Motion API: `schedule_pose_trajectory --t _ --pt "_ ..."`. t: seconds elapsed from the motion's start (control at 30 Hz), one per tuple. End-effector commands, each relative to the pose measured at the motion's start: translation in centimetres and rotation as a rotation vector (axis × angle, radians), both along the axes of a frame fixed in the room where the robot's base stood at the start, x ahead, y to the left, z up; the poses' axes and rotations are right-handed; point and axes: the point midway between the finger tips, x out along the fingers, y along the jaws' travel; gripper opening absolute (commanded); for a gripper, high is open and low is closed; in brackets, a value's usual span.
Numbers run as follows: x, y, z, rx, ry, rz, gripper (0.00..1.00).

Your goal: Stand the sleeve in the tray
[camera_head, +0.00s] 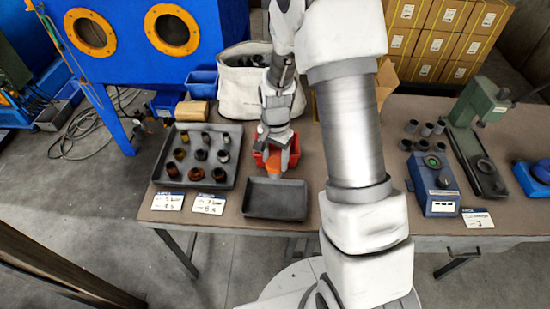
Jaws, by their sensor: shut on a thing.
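My gripper (275,153) points down near the middle of the table. It is shut on an orange sleeve (272,167), whose lower end shows below the fingers; the fingers hide the rest. The sleeve is at the far edge of an empty dark tray (258,212). I cannot tell its height above the tray or whether it touches the rim.
A red bin (260,158) stands behind my gripper, with a white bag (238,92) farther back. Handwritten cards (168,201) lie before the larger tray. A blue device (432,184), grey cylinders (427,129) and a green press (478,103) stand at right.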

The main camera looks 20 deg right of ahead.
Motion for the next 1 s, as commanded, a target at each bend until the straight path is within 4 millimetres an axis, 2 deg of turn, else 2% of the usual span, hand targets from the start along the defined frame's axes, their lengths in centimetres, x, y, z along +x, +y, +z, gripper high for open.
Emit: schedule_pose_trajectory --t 0.2,0.4,0.67,1.0 --pt "0.4 -0.1 -0.9 -0.004 0.001 -0.333 0.00" --pt "0.5 -0.2 -1.5 -0.008 0.000 -0.504 0.00" --pt "0.5 -0.2 -2.9 -0.009 0.000 -0.545 0.00" --pt "0.5 -0.2 -7.0 -0.009 0.000 -0.542 0.00"
